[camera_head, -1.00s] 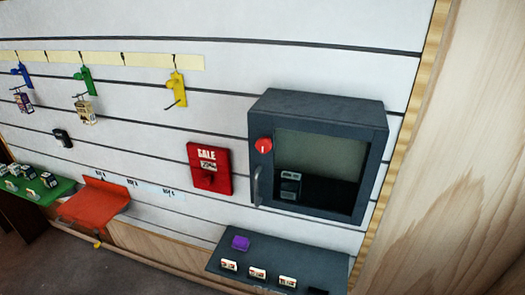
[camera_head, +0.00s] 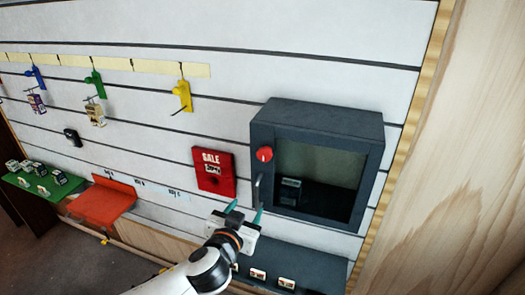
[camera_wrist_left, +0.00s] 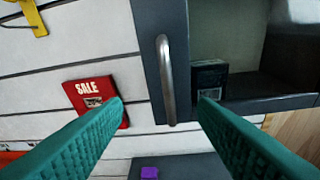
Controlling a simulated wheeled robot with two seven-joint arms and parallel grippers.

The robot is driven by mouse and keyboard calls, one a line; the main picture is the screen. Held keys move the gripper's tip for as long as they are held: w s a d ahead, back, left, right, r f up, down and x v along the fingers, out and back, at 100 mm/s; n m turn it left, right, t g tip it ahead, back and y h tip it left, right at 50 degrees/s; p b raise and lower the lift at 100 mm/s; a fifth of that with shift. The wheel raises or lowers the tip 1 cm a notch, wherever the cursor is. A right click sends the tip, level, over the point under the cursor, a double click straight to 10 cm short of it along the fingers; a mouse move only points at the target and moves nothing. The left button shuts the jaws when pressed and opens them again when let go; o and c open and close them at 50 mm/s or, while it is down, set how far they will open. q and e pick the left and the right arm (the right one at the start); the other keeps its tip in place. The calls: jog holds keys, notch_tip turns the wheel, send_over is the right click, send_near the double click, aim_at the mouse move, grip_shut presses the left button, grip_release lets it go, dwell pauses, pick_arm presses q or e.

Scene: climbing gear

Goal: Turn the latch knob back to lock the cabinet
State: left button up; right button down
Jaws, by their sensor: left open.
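The dark grey cabinet (camera_head: 318,118) hangs on the slatted wall; its windowed door looks shut. The red latch knob (camera_head: 265,154) is at the door's upper left, with a small pale mark. It is outside the left wrist view. A vertical metal handle (camera_head: 257,188) is below the knob. My left gripper (camera_head: 247,209) is open and empty, just below and left of the handle in the head view. In the left wrist view, the handle (camera_wrist_left: 166,80) appears between the teal fingers, ahead of them; contact does not show. My right gripper is out of view.
A red sale box (camera_head: 214,172) is on the wall left of the cabinet. A dark shelf (camera_head: 318,268) with small items juts out below. A dark box (camera_wrist_left: 208,78) stands inside the cabinet. Hooks, a red shelf (camera_head: 103,202) and a green shelf (camera_head: 40,190) are farther left.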

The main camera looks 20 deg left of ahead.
aim_at(263, 155)
pick_arm(q)
jog(key=s+d+r+n+t, duration=0.1)
jog(key=s+r, duration=0.2)
jog(key=r, duration=0.3)
jog(key=s+d+r+t, duration=0.1)
jog(key=s+r+t, duration=0.1)
jog(key=r, duration=0.4)
jog(key=shift+h, duration=0.4)
jog(key=w+p, duration=0.2)
jog(key=w, duration=0.3)
jog(key=w+p, duration=0.2)
jog(key=w, duration=0.3)
jog(key=shift+w+d+r, duration=0.15)
jog(key=shift+w+r, duration=0.05)
jog(key=shift+w, duration=0.05)
jog(key=shift+w+f, duration=0.1)
jog(key=shift+w, duration=0.4)
jog(key=c, duration=0.9)
jog(key=shift+c, duration=0.2)
